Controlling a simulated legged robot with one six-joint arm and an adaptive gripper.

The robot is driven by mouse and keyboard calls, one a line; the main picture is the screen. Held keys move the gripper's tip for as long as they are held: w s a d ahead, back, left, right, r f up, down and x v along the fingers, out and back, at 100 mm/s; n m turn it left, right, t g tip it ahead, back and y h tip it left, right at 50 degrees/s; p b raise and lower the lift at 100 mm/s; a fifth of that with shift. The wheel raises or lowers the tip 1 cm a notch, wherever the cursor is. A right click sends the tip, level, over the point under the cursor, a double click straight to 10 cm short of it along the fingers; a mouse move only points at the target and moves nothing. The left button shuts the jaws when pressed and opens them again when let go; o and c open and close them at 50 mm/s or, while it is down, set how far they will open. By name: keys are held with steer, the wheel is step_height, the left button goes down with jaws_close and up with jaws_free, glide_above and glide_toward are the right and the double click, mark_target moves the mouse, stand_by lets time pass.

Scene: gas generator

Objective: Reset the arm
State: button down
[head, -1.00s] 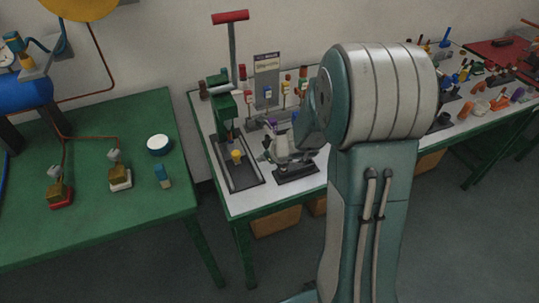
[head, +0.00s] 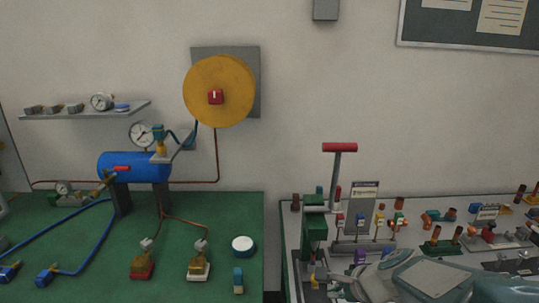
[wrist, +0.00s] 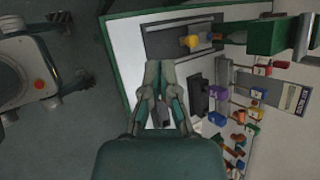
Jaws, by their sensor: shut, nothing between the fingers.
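My arm (head: 430,279) shows at the lower right of the head view, in front of the white-topped table. A dark base plate (wrist: 160,42) lies just beyond the fingertips. I cannot tell the gripper's height above the table.
A green press with a red handle (head: 340,147) stands on the white table. The green table (head: 100,210) at left holds a blue tank (head: 135,167) and brass valves (head: 199,262). A yellow disc (head: 219,91) hangs on the wall. Small coloured parts (wrist: 257,93) lie right of my gripper.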

steer(key=s+r+n+h, duration=0.2)
steer(key=s+r+n, duration=0.1)
steer(key=s+n, duration=0.5)
steer(key=s+d+r+n+h, duration=0.1)
steer(key=s+r+n, duration=0.3)
steer(key=s+n, duration=0.4)
steer(key=shift+r+n+h, duration=0.3)
steer(key=shift+n+h, duration=0.5)
steer(key=shift+n, duration=0.3)
